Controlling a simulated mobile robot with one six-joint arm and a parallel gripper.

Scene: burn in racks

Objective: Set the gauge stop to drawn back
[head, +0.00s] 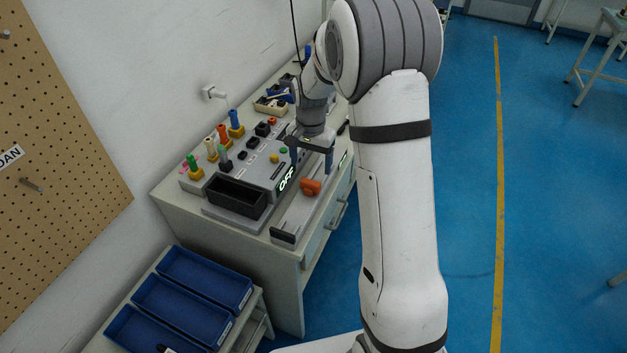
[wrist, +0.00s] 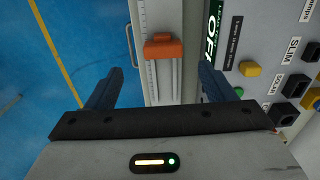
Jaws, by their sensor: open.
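The gauge stop looks to be the orange block (head: 311,187) on a pale rail (head: 296,212) along the front of the workbench. In the wrist view the orange block (wrist: 163,48) sits across the rail, which has a ruled scale (wrist: 148,75) beside it. My gripper (head: 311,164) is open and empty above the rail, a little farther along it than the block. In the wrist view its two dark fingers (wrist: 159,84) stand wide apart on either side of the rail, with the block ahead of them and not touching.
A grey panel (head: 250,168) with buttons and a lit "OFF" display (head: 286,180) stands beside the rail. Blue trays (head: 205,277) stand at lower left.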

